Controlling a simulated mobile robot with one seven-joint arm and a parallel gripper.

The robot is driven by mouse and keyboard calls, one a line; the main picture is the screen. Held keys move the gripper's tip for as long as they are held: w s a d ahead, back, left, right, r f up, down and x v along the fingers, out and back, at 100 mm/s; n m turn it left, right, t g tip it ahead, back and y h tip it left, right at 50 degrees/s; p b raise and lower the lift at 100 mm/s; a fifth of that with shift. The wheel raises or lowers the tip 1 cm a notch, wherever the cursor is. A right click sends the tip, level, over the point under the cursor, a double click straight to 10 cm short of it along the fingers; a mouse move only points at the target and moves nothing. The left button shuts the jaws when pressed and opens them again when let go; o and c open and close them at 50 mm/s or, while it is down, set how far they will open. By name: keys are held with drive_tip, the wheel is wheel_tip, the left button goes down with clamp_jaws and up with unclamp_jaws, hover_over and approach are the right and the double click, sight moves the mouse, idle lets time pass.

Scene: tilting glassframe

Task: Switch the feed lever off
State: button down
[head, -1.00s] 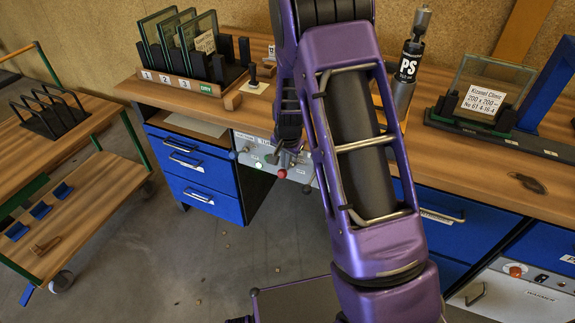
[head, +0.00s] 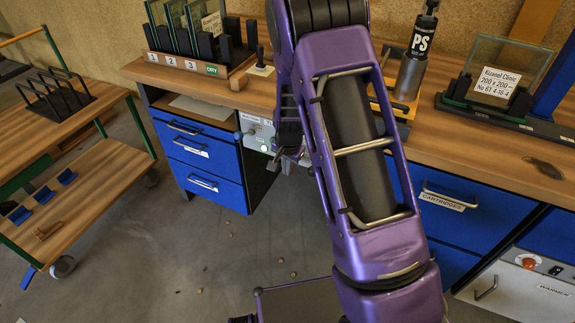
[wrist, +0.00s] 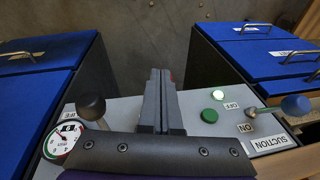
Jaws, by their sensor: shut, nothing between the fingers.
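My gripper (wrist: 160,80) is shut and empty, its dark fingers side by side over the grey control panel (wrist: 130,110) in the wrist view. A lever with a black ball (wrist: 91,105) stands left of the fingers beside a gauge (wrist: 64,139). A blue-knobbed lever (wrist: 294,106) is at the right, beside ON, OFF and SUCTION labels. In the head view my gripper (head: 290,160) is at the panel (head: 258,131), partly hidden by my arm.
Blue drawers (head: 203,165) flank the panel under the wooden bench (head: 300,92). Glass panes in a rack (head: 190,35) and a PS cartridge (head: 418,55) stand on top. A trolley (head: 85,190) is at the left.

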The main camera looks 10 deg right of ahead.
drive_tip(key=shift+r, duration=0.25)
drive_tip(key=shift+r+p, duration=0.55)
drive_tip(key=shift+r, duration=0.15)
drive_tip(key=s+a+r+p, duration=0.3)
drive_tip(key=s+r, duration=0.5)
drive_tip(key=r, duration=0.1)
drive_tip(key=shift+a+r, duration=0.2)
drive_tip(key=shift+r, duration=0.1)
drive_tip(key=shift+s, duration=0.1)
